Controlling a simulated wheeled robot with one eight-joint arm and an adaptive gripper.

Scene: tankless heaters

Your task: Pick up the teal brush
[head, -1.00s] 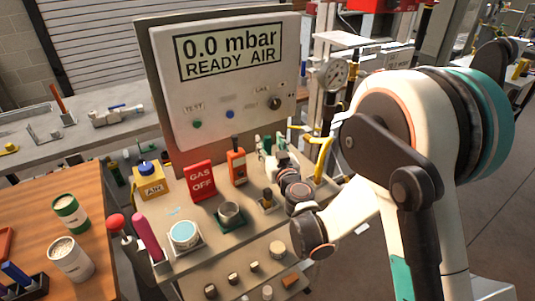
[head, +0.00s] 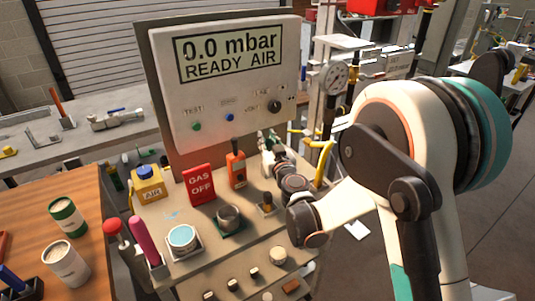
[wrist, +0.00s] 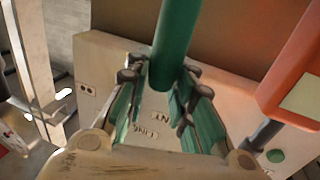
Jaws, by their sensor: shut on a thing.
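The teal brush shows in the wrist view as a dark green-teal cylindrical handle (wrist: 176,45). It stands up between my gripper's fingertips and runs out of the top of the picture. My gripper (wrist: 160,85) is shut on it, with green pads along the inner sides of the fingers. In the head view my gripper (head: 271,146) is small and dark, above the back right of the bench top, in front of the panel's lower right corner. The brush can hardly be told from the green pads there, and its bristles cannot be made out.
An orange handheld device (head: 237,169) stands just left of my gripper, and a red GAS OFF sign (head: 199,184) is further left. The grey display panel (head: 225,90) rises behind. A yellow hose (head: 326,155) and a gauge (head: 335,75) are to the right.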

